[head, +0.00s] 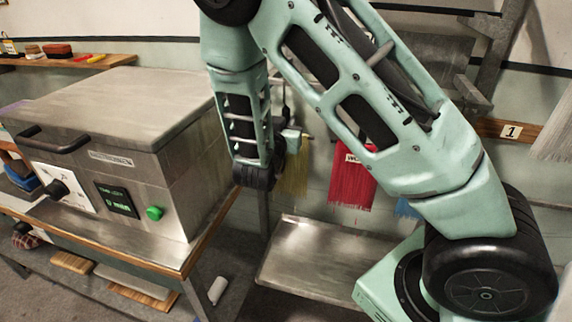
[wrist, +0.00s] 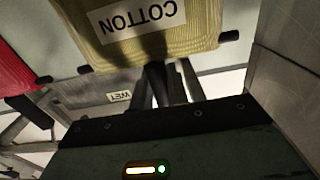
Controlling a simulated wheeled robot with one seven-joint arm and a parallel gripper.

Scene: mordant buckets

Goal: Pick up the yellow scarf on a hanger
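The yellow scarf (wrist: 190,38) fills the upper middle of the wrist view, with an upside-down label reading COTTON. Dark ends of its hanger bar (wrist: 230,36) stick out at its sides. In the head view the scarf (head: 293,179) hangs just right of my wrist, partly hidden by my arm. My gripper's fingers (wrist: 170,70) reach up to the scarf's near edge in the wrist view. Shadow and overlap hide whether they touch or hold anything. In the head view my gripper is mostly hidden behind my arm.
A red scarf (head: 352,176) hangs right of the yellow one, with a blue one (head: 407,208) partly behind my arm. A metal tray (head: 318,262) lies below. A large steel box with a lid (head: 118,105) stands on a bench at left, close to my wrist.

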